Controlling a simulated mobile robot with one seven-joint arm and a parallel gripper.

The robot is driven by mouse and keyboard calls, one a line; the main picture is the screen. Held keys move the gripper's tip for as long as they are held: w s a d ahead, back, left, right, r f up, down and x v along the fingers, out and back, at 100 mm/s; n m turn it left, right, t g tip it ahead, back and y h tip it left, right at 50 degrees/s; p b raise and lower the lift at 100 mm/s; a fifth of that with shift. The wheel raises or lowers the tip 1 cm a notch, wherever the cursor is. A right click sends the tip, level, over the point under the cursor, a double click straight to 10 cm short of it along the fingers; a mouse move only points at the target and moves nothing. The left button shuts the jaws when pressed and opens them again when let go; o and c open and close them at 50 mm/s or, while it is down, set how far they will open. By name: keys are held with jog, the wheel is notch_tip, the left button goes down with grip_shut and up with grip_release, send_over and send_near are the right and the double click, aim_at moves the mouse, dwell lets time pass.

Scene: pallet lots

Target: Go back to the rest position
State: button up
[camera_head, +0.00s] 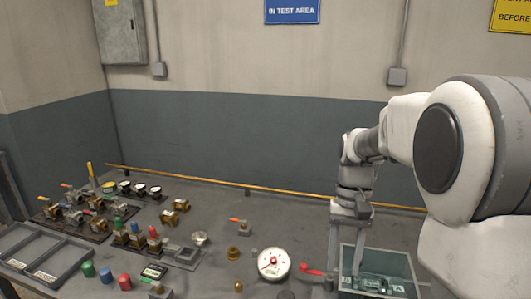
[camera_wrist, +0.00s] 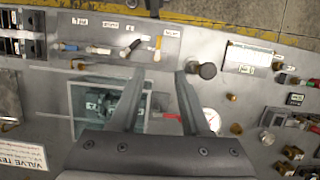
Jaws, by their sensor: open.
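My gripper (camera_head: 349,256) hangs pointing down over the right part of the grey bench, by the left side of a clear-walled bin (camera_head: 412,275) with a dark green part (camera_head: 375,284) in it. In the wrist view my gripper (camera_wrist: 161,75) shows two grey fingers spread apart with nothing between them. The bin, with the green part (camera_wrist: 120,105) inside, lies beneath and left of the fingers there. Parts of the bin are hidden behind my gripper.
A white dial gauge (camera_head: 273,263) and a red-handled valve (camera_head: 312,271) lie left of my gripper. Brass fittings (camera_head: 233,253), colour-capped parts (camera_head: 137,236) and a divided grey tray (camera_head: 45,258) fill the left side.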

jog(key=s+a+r+n+t, duration=0.1)
jog(key=s+a+r+t, duration=0.1)
jog(key=s, duration=0.5)
jog(key=s+a+r+n+t+h, duration=0.1)
jog(key=s+a+r+n+t, duration=0.1)
jog(key=s+r+t, duration=0.3)
jog(key=shift+s+t, duration=0.9)
jog(key=shift+s, duration=0.4)
jog(key=shift+s, duration=0.1)
